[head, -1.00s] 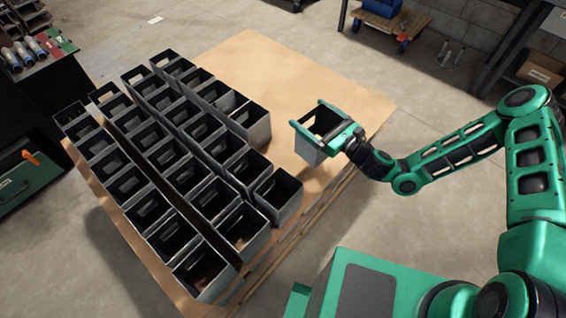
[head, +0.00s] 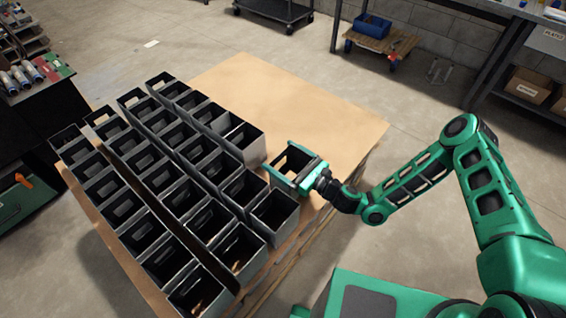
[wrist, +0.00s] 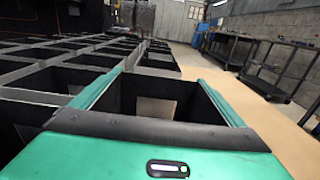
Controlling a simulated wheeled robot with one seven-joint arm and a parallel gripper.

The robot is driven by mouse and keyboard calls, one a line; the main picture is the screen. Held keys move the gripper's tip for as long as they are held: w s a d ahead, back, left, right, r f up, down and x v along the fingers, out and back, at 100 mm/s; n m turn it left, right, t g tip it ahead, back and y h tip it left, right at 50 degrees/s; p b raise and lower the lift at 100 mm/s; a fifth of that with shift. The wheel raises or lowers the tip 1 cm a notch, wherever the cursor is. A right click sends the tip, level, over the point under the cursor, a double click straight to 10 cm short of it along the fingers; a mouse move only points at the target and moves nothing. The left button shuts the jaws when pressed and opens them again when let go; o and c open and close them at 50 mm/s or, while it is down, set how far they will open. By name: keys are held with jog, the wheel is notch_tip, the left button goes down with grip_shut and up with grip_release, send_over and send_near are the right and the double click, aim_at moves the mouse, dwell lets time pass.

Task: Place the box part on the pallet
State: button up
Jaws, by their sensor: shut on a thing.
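My gripper (head: 297,168) is shut on a grey open-topped box part (head: 290,163), with its green fingers on either side of the box. In the wrist view the held box (wrist: 160,98) is upright between the two fingers, and its dark inside shows. The pallet (head: 318,100) has a bare tan top at its far right part. Rows of similar grey boxes (head: 180,215) fill its left part. The held box is beside the right end of these rows, just beyond the nearest right box (head: 275,215). I cannot tell whether it touches the pallet top.
In the wrist view, rows of boxes (wrist: 50,78) lie close on the left, and bare pallet top (wrist: 215,75) is on the right. A cart with a blue bin (head: 372,26) and a dark workbench (head: 500,55) stand beyond the pallet.

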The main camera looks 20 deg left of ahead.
jog(key=shift+f, duration=1.45)
jog(key=o, duration=1.7)
jog(key=v, duration=1.2)
